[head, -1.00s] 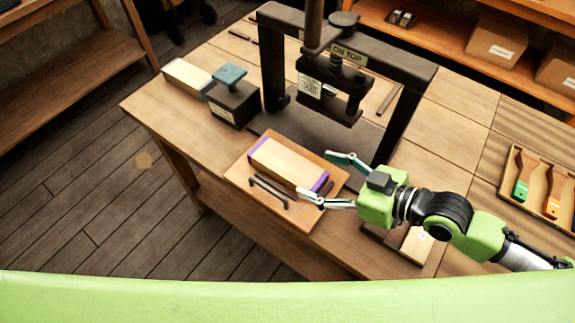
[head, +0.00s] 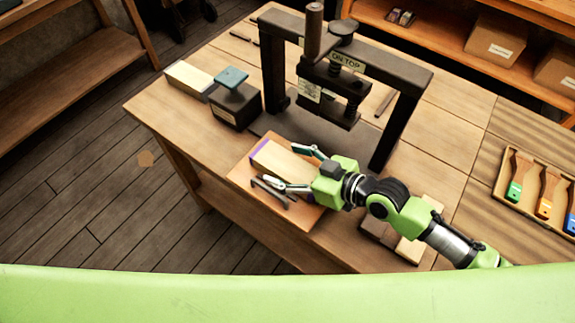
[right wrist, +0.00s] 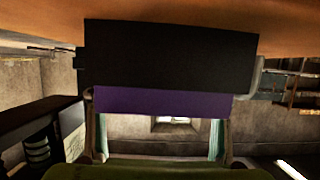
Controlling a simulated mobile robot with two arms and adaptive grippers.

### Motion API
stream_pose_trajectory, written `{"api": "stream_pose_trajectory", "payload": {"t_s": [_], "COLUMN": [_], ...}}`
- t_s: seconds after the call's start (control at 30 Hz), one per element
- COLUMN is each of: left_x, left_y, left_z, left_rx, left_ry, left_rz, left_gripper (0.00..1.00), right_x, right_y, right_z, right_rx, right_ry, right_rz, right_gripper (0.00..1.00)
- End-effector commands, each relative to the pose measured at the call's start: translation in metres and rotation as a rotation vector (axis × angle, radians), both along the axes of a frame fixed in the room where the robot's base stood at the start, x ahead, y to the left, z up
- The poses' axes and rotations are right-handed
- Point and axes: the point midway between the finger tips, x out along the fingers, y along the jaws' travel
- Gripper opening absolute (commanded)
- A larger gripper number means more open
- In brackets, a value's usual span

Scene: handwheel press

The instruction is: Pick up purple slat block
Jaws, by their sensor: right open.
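The purple slat block (head: 281,161) is a pale wooden bar with purple ends. It lies on a brown board (head: 236,174) in front of the press. My right gripper (head: 278,165) is open, with one finger on each long side of the block's near end. The far purple end shows; the near end is hidden by my gripper. In the right wrist view, a purple band (right wrist: 160,101) spans the space between the two fingers, below a dark face. I cannot tell whether the fingers touch the block. My left gripper is not in view.
A dark handle (head: 268,192) lies along the board's front side. The handwheel press (head: 410,92) stands behind the board. A dark box with a teal top (head: 231,77) and a pale block (head: 188,80) are at the left. A tray of coloured tools (head: 530,190) is at the right.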

Motion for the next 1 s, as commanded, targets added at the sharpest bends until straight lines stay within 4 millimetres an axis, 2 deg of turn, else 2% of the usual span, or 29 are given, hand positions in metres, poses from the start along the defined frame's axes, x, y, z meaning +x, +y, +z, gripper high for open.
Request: {"api": "stream_pose_trajectory", "payload": {"t_s": [0.2, 0.23, 0.4, 0.43, 0.77, 0.87, 1.0], "left_x": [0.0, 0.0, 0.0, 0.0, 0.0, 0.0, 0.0], "left_y": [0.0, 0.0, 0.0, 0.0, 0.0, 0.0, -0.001], "left_z": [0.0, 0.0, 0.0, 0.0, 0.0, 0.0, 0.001], "left_rx": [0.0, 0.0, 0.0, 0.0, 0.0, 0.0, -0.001], "left_ry": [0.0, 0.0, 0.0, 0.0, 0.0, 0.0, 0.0], "left_rz": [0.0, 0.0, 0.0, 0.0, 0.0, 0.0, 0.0], "left_gripper": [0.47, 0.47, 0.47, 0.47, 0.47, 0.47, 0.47], "right_x": [0.001, 0.001, 0.001, 0.001, 0.001, 0.001, 0.001], "right_y": [0.001, 0.001, 0.0, 0.0, 0.001, 0.001, 0.001], "right_z": [-0.001, -0.001, -0.001, -0.001, 0.003, 0.009, 0.028], "right_rx": [-0.001, -0.001, -0.001, -0.001, 0.002, 0.003, 0.004], "right_ry": [-0.001, -0.001, -0.001, -0.001, -0.003, -0.003, -0.007], "right_rz": [0.0, 0.0, 0.0, 0.0, 0.0, 0.0, 0.0], "right_gripper": [0.69, 0.67, 0.23, 0.2, 0.2, 0.2, 0.2]}}
